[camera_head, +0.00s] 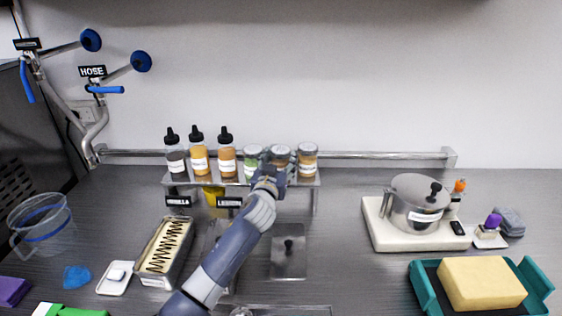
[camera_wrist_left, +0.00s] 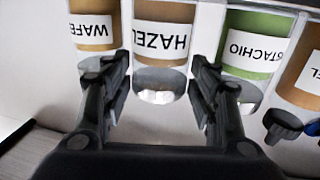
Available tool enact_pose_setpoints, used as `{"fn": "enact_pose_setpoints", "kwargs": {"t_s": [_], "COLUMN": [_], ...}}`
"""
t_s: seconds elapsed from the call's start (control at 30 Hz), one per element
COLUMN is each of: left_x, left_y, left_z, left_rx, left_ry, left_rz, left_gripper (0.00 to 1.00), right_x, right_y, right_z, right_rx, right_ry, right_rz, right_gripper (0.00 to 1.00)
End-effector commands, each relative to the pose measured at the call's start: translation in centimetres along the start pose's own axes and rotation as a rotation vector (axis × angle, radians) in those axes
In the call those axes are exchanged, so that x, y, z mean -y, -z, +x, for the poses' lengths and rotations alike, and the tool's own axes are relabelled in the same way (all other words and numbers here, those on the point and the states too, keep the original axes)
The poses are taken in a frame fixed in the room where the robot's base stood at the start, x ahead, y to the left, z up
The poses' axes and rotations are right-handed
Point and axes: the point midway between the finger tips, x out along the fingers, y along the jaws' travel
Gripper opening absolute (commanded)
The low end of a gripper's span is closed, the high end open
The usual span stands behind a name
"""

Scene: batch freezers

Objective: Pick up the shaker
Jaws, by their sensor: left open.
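Three lidded shaker jars stand in a row on the raised metal shelf: green pistachio (camera_head: 253,158), brown hazelnut (camera_head: 280,155) and tan wafer (camera_head: 307,160). My left gripper (camera_head: 270,176) is at the shelf, in front of the hazelnut jar and partly hiding it and the pistachio jar. The left wrist view is upside down and shows the hazelnut jar (camera_wrist_left: 164,38) centred between the open, empty fingers (camera_wrist_left: 163,85). The wafer jar (camera_wrist_left: 95,25) and pistachio jar (camera_wrist_left: 257,45) lie either side. Contact with the jar cannot be told. My right gripper is not in view.
Three dropper-capped bottles (camera_head: 198,155) share the shelf, left of the jars. A metal rail (camera_head: 380,156) runs along the wall behind. A long tin (camera_head: 166,248) stands left of my arm. A pot (camera_head: 418,200) on a white base and a teal tray (camera_head: 425,290) are at right.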

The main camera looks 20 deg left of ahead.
Motion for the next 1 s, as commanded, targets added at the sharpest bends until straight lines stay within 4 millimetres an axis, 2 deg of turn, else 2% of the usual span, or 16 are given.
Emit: {"fn": "enact_pose_setpoints", "kwargs": {"t_s": [0.13, 0.37, 0.5, 0.83, 1.0], "left_x": [0.0, 0.0, 0.0, 0.0, 0.0], "left_y": [0.0, 0.0, 0.0, 0.1, 1.0], "left_z": [0.7, 0.7, 0.7, 0.7, 0.7], "left_rx": [0.0, 0.0, 0.0, -0.001, -0.004], "left_ry": [-0.001, -0.001, -0.001, -0.001, 0.0], "left_rz": [-0.001, -0.001, -0.001, -0.001, -0.002], "left_gripper": [0.55, 0.55, 0.26, 0.26, 0.26], "right_x": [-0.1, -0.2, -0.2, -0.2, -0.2], "right_y": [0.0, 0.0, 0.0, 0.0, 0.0], "right_z": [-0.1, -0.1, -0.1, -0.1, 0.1], "right_rx": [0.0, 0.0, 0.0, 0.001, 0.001], "right_ry": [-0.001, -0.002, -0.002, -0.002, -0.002], "right_rz": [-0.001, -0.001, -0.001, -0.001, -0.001], "right_gripper": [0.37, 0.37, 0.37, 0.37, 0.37]}}
